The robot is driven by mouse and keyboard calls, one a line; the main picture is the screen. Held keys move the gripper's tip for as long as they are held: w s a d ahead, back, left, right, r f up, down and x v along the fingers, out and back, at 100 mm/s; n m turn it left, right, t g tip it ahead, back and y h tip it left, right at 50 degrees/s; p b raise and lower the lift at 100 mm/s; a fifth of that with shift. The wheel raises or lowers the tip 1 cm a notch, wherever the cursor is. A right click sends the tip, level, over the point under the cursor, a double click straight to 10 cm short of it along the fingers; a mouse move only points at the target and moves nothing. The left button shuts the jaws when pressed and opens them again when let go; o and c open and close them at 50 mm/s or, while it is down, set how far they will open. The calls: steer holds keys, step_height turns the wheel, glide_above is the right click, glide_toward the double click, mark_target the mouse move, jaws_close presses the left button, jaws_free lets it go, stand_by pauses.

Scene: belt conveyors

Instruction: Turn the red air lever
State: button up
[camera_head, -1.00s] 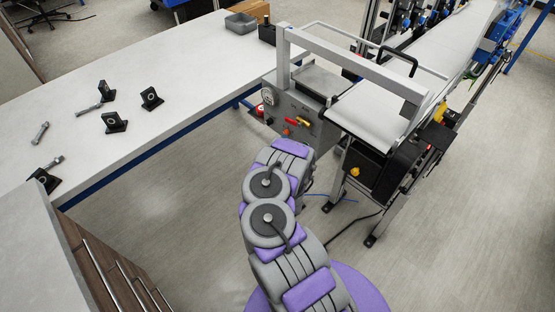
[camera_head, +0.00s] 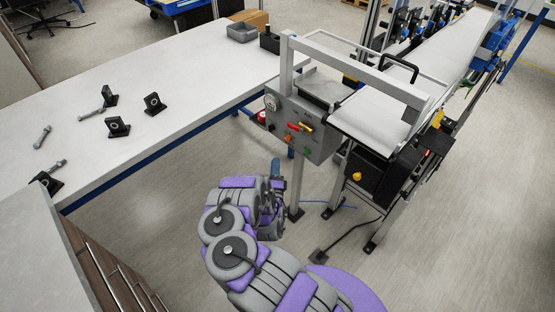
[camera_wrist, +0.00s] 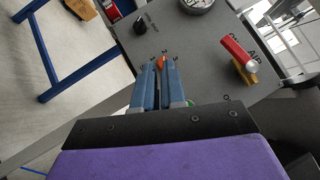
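The red air lever (camera_head: 293,127) is on the grey control panel (camera_head: 318,145) under the metal frame. In the wrist view the red lever (camera_wrist: 237,53) lies to the right of my fingers, with a yellow part (camera_wrist: 243,74) beside it and lettering near it. My gripper (camera_wrist: 159,62) points at the panel with its two blue fingers close together and a narrow gap between them. The fingers are apart from the lever. An orange knob (camera_wrist: 161,63) shows at the fingertips; whether they touch it is unclear. In the head view my gripper (camera_head: 275,166) is below and left of the panel.
A black knob (camera_wrist: 140,24) and a gauge (camera_wrist: 197,4) are on the panel. The white conveyor belt (camera_head: 375,118) is to the right. A white table (camera_head: 190,80) with several black brackets and bolts is to the left. Open floor lies between table and conveyor.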

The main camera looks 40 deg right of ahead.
steer(key=shift+o, duration=0.8)
steer(key=shift+w+r+n, duration=0.1)
steer(key=shift+r+n, duration=0.15)
steer(key=shift+n, duration=0.15)
steer(key=o, duration=0.4)
steer(key=n, duration=0.1)
steer(key=d+r+n+g+h+p, duration=0.1)
steer(key=n, duration=0.1)
steer(key=w+r+n+p, duration=0.1)
steer(key=shift+d+r+n+g+h, duration=0.15)
steer(key=shift+d+n+g+h, duration=0.15)
steer(key=shift+n, duration=0.1)
steer(key=shift+o, duration=0.5)
steer(key=shift+w+r+n+g+p, duration=0.2)
steer(key=shift+r+n+g+p, duration=0.2)
steer(key=shift+n, duration=0.4)
steer(key=n+g+h+p, duration=0.2)
steer(key=n+g+p, duration=0.9)
steer(key=n, duration=1.4)
glide_toward(291, 128)
steer(key=shift+g, duration=0.3)
steer(key=d+b, duration=0.1)
steer(key=d, duration=0.2)
steer(key=w+d+b, duration=0.1)
steer(key=d, duration=0.3)
steer(key=d+b, duration=0.1)
steer(key=d, duration=0.2)
steer(key=shift+w+d, duration=0.15)
steer(key=shift+w, duration=0.15)
jaws_close()
